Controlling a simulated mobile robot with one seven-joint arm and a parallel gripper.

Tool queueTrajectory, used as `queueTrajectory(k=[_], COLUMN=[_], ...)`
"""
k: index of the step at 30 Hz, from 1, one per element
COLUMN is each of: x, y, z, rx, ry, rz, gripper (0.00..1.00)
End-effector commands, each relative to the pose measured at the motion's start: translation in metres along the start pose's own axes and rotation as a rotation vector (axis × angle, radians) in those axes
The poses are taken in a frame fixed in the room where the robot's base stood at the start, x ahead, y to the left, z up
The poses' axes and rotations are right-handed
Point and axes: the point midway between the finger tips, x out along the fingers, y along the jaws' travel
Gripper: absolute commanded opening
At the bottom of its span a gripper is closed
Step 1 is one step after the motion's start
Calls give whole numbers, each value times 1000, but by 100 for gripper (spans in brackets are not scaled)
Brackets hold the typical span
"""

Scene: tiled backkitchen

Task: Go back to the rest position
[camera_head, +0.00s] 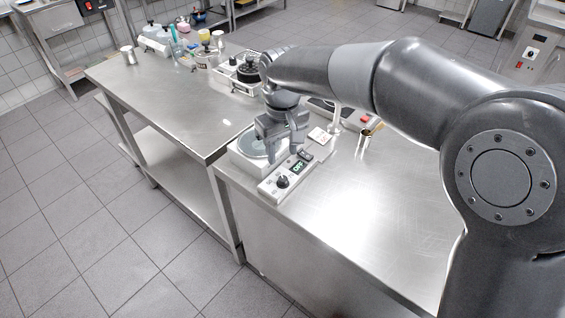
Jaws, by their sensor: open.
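My gripper (283,151) points down at the end of my arm, over a small white appliance (277,188) with a round plate, a black knob and a small green-lit display. The fingers are apart, and I see nothing held between them. They are close to the appliance's plate; I cannot tell whether they touch it. My arm reaches in from the right, bent, and hides part of the counter behind it.
The appliance stands on the near steel counter (350,220), whose front is bare. Grey tiled floor (80,230) is open at left.

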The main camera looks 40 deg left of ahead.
Motion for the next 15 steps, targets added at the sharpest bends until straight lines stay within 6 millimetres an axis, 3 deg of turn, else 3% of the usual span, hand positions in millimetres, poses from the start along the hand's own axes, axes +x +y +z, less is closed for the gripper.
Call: queueTrajectory(k=[5,15], x=[-16,-18], y=[0,0], z=[0,0], rx=[0,0], ry=[0,0], rz=[0,0], gripper=[44,44])
